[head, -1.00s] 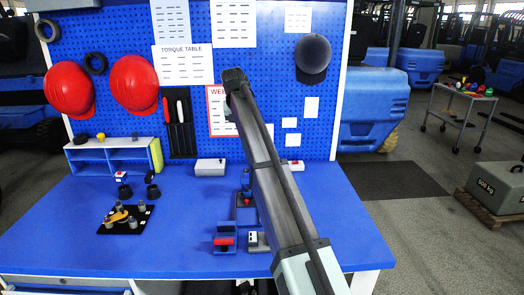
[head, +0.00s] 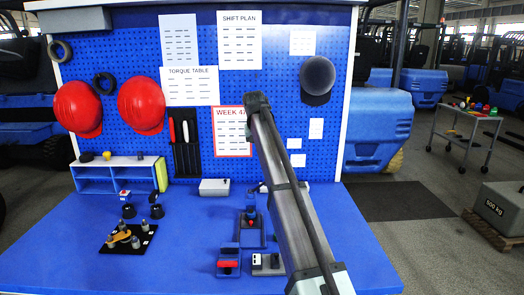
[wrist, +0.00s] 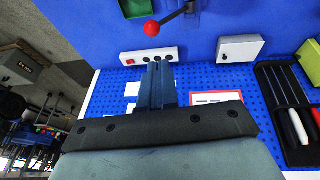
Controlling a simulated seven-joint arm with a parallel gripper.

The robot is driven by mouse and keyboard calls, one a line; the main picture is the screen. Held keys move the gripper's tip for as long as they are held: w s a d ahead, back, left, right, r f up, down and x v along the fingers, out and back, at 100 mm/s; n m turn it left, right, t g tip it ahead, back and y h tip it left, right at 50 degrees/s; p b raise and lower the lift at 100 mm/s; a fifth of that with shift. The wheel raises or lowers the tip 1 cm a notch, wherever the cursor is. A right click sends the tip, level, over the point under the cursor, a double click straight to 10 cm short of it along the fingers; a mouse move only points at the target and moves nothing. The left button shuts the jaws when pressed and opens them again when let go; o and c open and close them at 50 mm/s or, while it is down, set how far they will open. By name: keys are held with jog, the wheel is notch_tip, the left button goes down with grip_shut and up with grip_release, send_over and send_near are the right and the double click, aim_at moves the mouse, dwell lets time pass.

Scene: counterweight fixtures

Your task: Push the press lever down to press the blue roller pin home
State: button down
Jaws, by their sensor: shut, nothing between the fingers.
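In the wrist view, a lever with a red ball knob (wrist: 152,28) and a dark rod points left at the top edge. In the head view, a blue press-like fixture (head: 249,238) with a red part and a blue upright cylinder (head: 250,198) stands left of my arm. I cannot tell whether that cylinder is the blue roller pin. My arm hides the lever and my gripper there.
A white switch strip (wrist: 150,55) and a white box (wrist: 240,48) stand at the table's back, by the pegboard (head: 200,130). A green tray (wrist: 137,7) is near the lever. A blue fixture with a red block (head: 228,263) is nearer. The table's front left is clear.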

jog(key=shift+s+d+x, duration=0.15)
jog(key=shift+x, duration=1.7)
jog(key=shift+s+d+x, duration=0.15)
jog(key=shift+x, duration=1.65)
jog(key=shift+s+d+x, duration=0.15)
jog(key=shift+s+x, duration=0.05)
jog(key=shift+x, duration=1.65)
jog(key=shift+d+f, duration=0.1)
jog(key=shift+f, duration=0.05)
jog(key=shift+d+f+y, duration=0.4)
jog(key=shift+d+y, duration=0.2)
jog(key=shift+d, duration=0.05)
jog(key=d+f+m+y, duration=0.1)
jog(key=d+f+y, duration=0.3)
jog(key=f+y, duration=0.2)
jog(key=shift+d+f+y, duration=0.3)
jog(key=shift+f+y, duration=0.1)
jog(key=shift+f, duration=0.6)
